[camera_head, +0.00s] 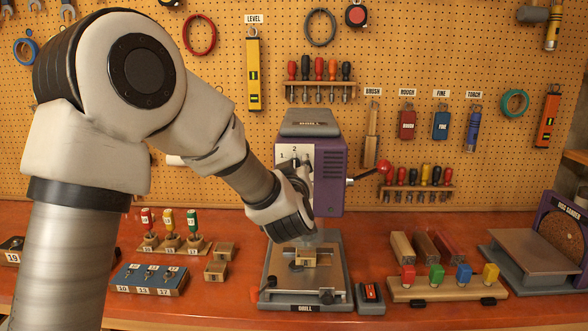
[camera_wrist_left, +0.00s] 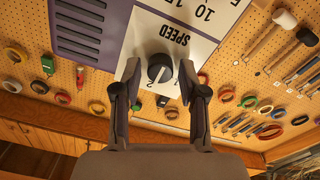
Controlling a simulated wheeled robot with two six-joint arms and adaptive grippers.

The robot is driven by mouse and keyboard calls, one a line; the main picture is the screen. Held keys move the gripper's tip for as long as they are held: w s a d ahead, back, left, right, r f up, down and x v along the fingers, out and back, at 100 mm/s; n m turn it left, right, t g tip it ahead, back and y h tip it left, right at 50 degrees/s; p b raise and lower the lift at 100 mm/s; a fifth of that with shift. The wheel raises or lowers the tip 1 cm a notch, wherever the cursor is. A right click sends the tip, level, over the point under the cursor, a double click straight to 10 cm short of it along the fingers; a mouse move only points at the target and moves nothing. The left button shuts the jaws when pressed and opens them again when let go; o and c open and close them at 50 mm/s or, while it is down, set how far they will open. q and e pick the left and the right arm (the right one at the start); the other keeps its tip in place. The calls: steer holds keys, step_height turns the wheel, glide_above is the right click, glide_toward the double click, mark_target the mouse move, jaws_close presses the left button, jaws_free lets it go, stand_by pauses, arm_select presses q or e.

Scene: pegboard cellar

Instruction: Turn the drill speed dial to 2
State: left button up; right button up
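The drill (camera_head: 316,180) is a purple and grey machine on the bench, with a white front panel marked with numbers. In the left wrist view its black speed dial (camera_wrist_left: 160,68) sits on that panel beside the upside-down word SPEED. My left gripper (camera_head: 301,164) is at the panel. In the wrist view the left gripper (camera_wrist_left: 158,70) is open, its two fingertips either side of the dial with small gaps visible. A numeral like 2 shows beside the dial; I cannot tell where the dial points. In the head view my gripper hides most of the dial. My right gripper is not in view.
A red-knobbed lever (camera_head: 384,168) sticks out right of the drill. A wooden block lies on the drill base (camera_head: 335,275). A red-buttoned box (camera_head: 370,297) stands beside it. A disc sander (camera_head: 545,245) is at far right. Tools hang on the pegboard (camera_head: 440,50) behind.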

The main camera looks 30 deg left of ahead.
arm_select(q)
steer(key=v, duration=1.2)
steer(key=shift+a+f, duration=0.1)
